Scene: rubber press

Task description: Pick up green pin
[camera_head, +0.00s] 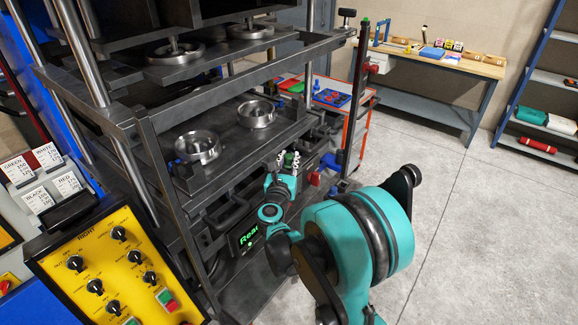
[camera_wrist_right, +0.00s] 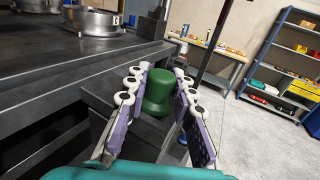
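In the head view my right gripper (camera_head: 287,160) is at the right front of the press, where the pin is too small to make out surely. Whether the pin's lower end still touches the dark surface is hidden. My left gripper is not in view.
The press plate (camera_head: 228,148) carries two metal rings (camera_head: 197,147) beside my right gripper. A dark upright post (camera_head: 357,90) stands close to its right. A yellow control panel (camera_head: 118,265) is at front left. A workbench (camera_head: 440,62) and shelves stand behind, with open floor at right.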

